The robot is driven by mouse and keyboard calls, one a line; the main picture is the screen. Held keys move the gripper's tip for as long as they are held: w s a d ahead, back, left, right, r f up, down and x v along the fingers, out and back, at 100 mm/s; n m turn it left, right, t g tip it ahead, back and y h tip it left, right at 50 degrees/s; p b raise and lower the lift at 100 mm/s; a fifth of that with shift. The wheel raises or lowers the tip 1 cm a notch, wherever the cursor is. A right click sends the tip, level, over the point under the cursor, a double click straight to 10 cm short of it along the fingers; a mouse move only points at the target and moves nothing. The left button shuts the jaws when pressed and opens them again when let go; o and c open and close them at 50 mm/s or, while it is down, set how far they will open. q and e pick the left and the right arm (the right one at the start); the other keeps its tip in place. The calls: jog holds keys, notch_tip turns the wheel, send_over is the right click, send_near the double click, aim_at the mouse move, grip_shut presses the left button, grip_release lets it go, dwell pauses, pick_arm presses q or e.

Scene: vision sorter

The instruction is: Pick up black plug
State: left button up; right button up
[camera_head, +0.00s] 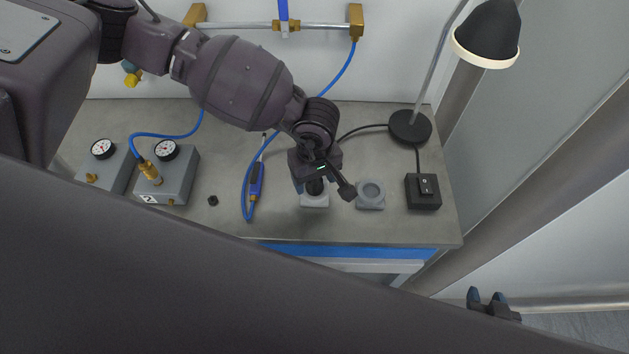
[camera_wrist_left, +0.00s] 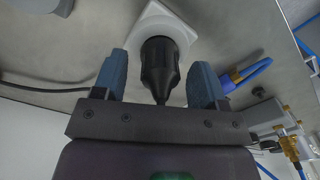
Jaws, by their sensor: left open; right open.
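The black plug (camera_wrist_left: 159,66) stands in a pale square holder (camera_wrist_left: 170,22) in the left wrist view. My left gripper (camera_wrist_left: 160,78) is open, with its two blue fingers on either side of the plug and a visible gap to each. In the head view the plug (camera_head: 315,187) and its holder (camera_head: 314,201) are partly hidden under my left gripper (camera_head: 318,180). My right gripper (camera_head: 487,298) is open and empty, low at the right beyond the bench.
An empty grey round-holed holder (camera_head: 370,195) stands right of the plug. Further right are a switch box (camera_head: 423,191) and a lamp (camera_head: 410,127). To the left lie a blue tool with hose (camera_head: 257,180), a small black nut (camera_head: 213,200) and gauge boxes (camera_head: 176,178).

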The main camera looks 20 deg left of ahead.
pick_arm(q)
jog(key=c, duration=1)
jog(key=shift+r, duration=0.1)
jog(key=shift+c, duration=0.5)
pick_arm(e)
jog(key=shift+w+r, duration=0.15)
jog(key=shift+w, duration=0.2)
pick_arm(q)
jog(key=shift+r, duration=0.5)
notch_tip(320, 180, up, 18)
jog(key=shift+f+b, duration=0.25)
jog(key=shift+b, duration=0.45)
jog(key=shift+r, duration=0.7)
pick_arm(e)
jog(key=shift+f, duration=0.65)
